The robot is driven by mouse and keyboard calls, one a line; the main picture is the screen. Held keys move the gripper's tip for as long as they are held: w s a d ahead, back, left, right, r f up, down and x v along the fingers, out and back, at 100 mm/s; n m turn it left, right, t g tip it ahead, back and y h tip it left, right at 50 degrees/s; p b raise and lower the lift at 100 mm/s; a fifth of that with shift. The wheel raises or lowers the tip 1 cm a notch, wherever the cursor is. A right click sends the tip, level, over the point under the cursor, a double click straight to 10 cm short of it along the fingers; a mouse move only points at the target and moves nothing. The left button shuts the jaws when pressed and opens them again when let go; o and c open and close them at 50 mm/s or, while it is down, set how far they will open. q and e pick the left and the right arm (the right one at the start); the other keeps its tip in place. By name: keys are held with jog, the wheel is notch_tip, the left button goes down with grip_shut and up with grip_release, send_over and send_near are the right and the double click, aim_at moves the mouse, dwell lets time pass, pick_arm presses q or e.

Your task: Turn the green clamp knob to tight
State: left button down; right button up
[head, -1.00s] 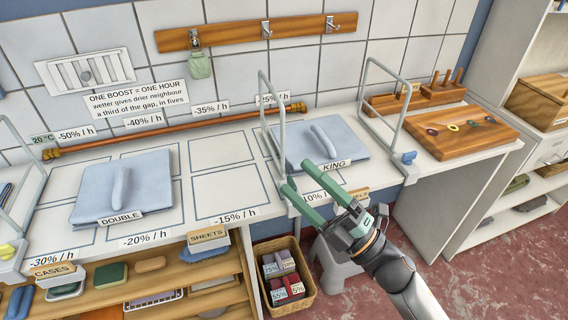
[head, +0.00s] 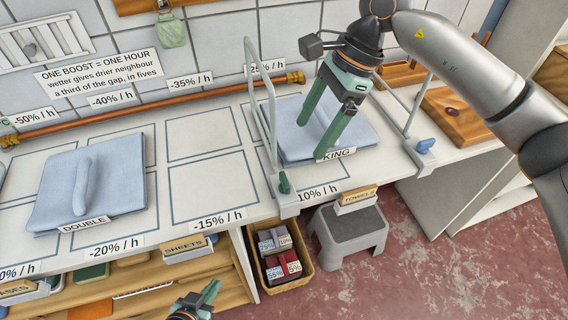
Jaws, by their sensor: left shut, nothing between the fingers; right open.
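The green clamp knob (head: 284,183) sits on the white clamp block (head: 287,203) at the table's front edge, at the foot of the left grey hoop. It is small here, and I cannot tell how tight it stands. My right gripper (head: 312,137) is open and empty, its green fingers pointing down over the folded blue linen marked KING (head: 336,125). It is up and to the right of the knob in the picture, apart from it. My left gripper (head: 212,290) is shut and empty, low at the bottom edge, in front of the shelves and well below the knob.
A second clamp with a blue knob (head: 425,146) holds the right hoop. Linen marked DOUBLE (head: 92,183) lies to the left. A basket of tagged blocks (head: 306,278) and a grey stool (head: 350,232) stand below the table. A copper pipe (head: 140,110) runs behind.

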aim_at(286, 178)
jog(key=p+x, duration=0.1)
jog(key=x, duration=1.1)
jog(key=shift+s+f+p, duration=0.1)
jog(key=shift+f+p, duration=0.1)
jog(key=shift+p, duration=0.15)
jog(key=shift+c, duration=0.4)
jog(key=c, duration=1.3)
